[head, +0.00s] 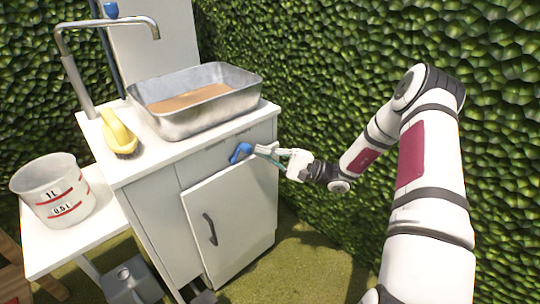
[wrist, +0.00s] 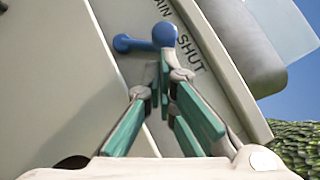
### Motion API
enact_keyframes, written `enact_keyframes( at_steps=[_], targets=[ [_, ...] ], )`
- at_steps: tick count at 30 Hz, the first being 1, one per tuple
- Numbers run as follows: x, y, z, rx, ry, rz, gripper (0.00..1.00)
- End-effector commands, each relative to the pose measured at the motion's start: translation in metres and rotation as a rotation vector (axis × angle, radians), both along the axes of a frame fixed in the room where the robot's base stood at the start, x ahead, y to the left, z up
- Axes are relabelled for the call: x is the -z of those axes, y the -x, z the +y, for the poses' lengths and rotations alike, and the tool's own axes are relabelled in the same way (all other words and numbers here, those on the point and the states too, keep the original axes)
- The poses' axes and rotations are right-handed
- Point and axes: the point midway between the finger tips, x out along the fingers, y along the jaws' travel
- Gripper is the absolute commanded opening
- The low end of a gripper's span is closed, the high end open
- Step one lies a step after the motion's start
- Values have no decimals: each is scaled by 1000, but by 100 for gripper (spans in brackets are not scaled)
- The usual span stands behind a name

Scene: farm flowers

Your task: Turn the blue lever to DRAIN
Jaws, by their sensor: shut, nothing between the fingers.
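The blue lever (head: 240,152) is on the front panel of the white cabinet, below the metal basin. In the wrist view the lever (wrist: 143,42) runs sideways, with a round blue knob (wrist: 164,34) at its right end. Dark lettering beside it reads SHUT (wrist: 190,53), and partly cut-off letters "AIN" show at the top edge. My gripper (head: 258,149) is shut and empty, its fingertips (wrist: 163,76) close to the knob. I cannot tell whether they touch it. The fingers partly cover more lettering on the panel.
The metal basin (head: 163,124) with brown contents sits on the cabinet top (head: 135,168). A faucet (head: 75,75) and a yellow brush (head: 118,130) are to its left. A cabinet door (head: 240,220) is below the lever. A measuring bucket (head: 45,190) stands at left. A hedge (head: 330,60) is behind.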

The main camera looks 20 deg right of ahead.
Motion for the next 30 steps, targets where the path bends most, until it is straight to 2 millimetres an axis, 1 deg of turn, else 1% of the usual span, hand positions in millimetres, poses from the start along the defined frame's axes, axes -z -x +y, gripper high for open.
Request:
enact_keyframes(
  at_steps=[13,30],
  targets=[
    [-2,0,1,0,7,-3,0],
    [-9,1,2,0,101,-34,0]
  ],
)
